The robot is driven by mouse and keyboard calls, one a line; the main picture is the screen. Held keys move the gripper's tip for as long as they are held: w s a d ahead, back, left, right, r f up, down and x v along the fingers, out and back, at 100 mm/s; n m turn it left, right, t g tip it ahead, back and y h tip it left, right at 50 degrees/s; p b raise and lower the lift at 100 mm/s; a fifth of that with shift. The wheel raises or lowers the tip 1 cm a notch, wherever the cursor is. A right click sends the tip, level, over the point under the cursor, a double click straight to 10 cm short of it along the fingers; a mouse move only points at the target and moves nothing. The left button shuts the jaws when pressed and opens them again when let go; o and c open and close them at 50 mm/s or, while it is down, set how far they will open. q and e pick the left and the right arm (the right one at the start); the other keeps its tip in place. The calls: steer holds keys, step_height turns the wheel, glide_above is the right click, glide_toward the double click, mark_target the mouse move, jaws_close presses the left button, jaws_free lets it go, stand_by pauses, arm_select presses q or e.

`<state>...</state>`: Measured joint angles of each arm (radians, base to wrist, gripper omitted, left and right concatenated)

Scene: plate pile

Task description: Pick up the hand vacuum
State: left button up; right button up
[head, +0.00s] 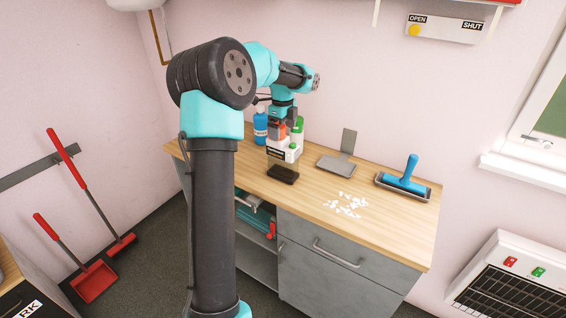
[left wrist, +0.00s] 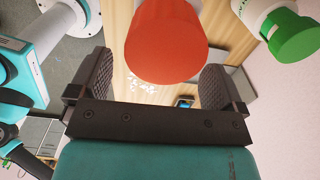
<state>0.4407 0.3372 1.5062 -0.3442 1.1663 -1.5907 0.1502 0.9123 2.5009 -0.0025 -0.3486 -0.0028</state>
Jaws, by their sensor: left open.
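My left gripper (head: 282,116) is over the back left of the wooden counter, right at an orange-red cap (head: 277,130). In the left wrist view my gripper (left wrist: 160,78) is open, with the orange-red cap (left wrist: 166,48) showing large between its two dark fingers. I cannot tell whether they touch it. A white container with a dark label (head: 284,152) stands under and beside the cap. I see nothing that I can name for sure as the hand vacuum. My right gripper is not in view.
A blue bottle (head: 261,126) and a green cap (head: 298,124) crowd the gripper; the green cap (left wrist: 292,38) also shows in the left wrist view. A black block (head: 283,174), grey plate (head: 337,165), white bits (head: 345,206) and blue-handled tool (head: 405,179) lie on the counter.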

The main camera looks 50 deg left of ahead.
mark_target(283, 138)
arm_select(q)
steer(key=shift+f, duration=1.85)
steer(key=shift+c, duration=0.4)
jaws_close()
